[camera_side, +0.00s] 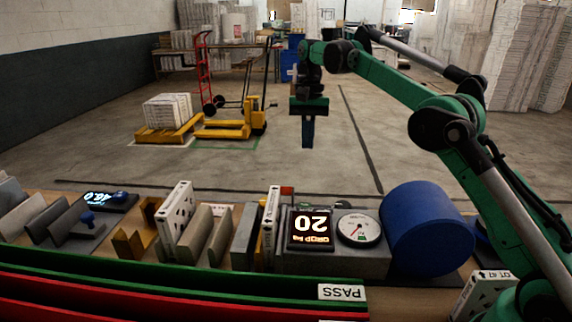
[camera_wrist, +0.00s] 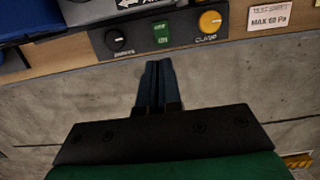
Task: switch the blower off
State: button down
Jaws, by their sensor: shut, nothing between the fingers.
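In the wrist view a dark control panel sits on the wooden bench front. It carries a black knob (camera_wrist: 118,40) at left, a small green rocker switch (camera_wrist: 161,34) in the middle and a yellow knob (camera_wrist: 209,21) at right, whose label seems to read CLAMP. The black knob's label is too small to read surely. My gripper (camera_wrist: 157,63) is shut and empty, its fingertips pointing toward the panel just below the green switch in the picture, apart from it. In the side view my gripper (camera_side: 308,146) hangs pointing down beyond the bench's far edge. The panel is hidden there.
On the bench are a lit display (camera_side: 310,229) reading 20, a round dial gauge (camera_side: 358,229), a large blue cylinder (camera_side: 430,230) and several boxed filters (camera_side: 174,217). A MAX 60 Pa label (camera_wrist: 268,17) is on the bench front.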

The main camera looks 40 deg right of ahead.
aim_at(305, 205)
jog(key=f, duration=0.4)
jog(key=s+a+f, duration=0.1)
jog(key=f, duration=0.8)
jog(key=shift+s+a+f, duration=0.4)
jog(key=shift+a+f+t+h, duration=0.1)
jog(key=shift+f+t+h, duration=0.1)
jog(key=shift+t+h, duration=0.1)
jog(key=shift+w, duration=0.1)
jog(key=shift+w+d+r, duration=0.1)
jog(key=shift+w+d, duration=0.35)
jog(key=shift+d, duration=0.2)
jog(key=shift+r, duration=0.1)
